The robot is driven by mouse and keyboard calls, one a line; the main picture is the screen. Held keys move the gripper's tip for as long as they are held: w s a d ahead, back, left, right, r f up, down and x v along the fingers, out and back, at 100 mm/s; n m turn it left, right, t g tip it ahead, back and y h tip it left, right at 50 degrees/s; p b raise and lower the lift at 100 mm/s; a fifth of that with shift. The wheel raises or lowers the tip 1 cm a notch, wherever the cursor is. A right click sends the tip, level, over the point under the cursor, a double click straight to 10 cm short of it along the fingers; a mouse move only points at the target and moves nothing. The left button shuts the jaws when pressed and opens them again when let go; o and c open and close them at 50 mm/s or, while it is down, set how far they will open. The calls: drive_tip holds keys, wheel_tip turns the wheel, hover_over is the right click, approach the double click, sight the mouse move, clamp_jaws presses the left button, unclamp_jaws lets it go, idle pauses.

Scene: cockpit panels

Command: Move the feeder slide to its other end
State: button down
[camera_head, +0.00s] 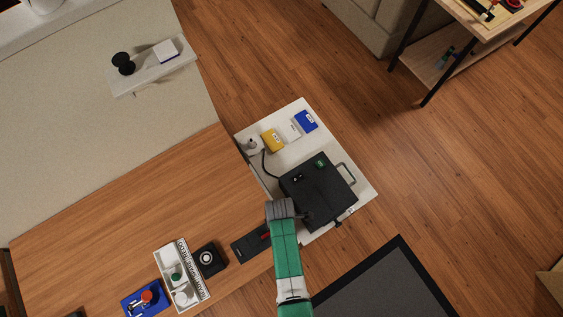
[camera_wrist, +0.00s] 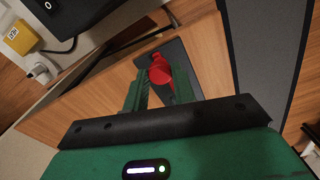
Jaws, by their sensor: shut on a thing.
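The feeder slide is a dark flat plate (camera_head: 245,247) on the wooden table, with a red knob (camera_head: 265,236) towards its right end beside my arm. In the wrist view the dark plate (camera_wrist: 178,48) lies beneath the red knob (camera_wrist: 160,70). My gripper (camera_wrist: 161,88) has its green fingers on either side of the knob and is shut on it. In the head view my arm hides the fingers and the right end of the plate.
A black box with a handle (camera_head: 316,190) stands on a white surface to the right, beside yellow (camera_head: 272,140) and blue (camera_head: 306,121) boxes. A black block with a round dial (camera_head: 208,259), a white tray (camera_head: 168,268) and a blue tray (camera_head: 132,306) lie left of the slide.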

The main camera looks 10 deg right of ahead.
drive_tip(key=shift+d, duration=0.1)
drive_tip(key=c, duration=1.1)
unclamp_jaws()
drive_tip(key=shift+w+d, duration=0.1)
drive_tip(key=shift+d, duration=0.1)
drive_tip(key=shift+c, duration=0.2)
drive_tip(key=shift+a, duration=0.1)
drive_tip(key=shift+r, duration=0.1)
wheel_tip(320, 180, up, 8)
drive_tip(key=shift+f+p, duration=0.15)
drive_tip(key=shift+p, duration=0.5)
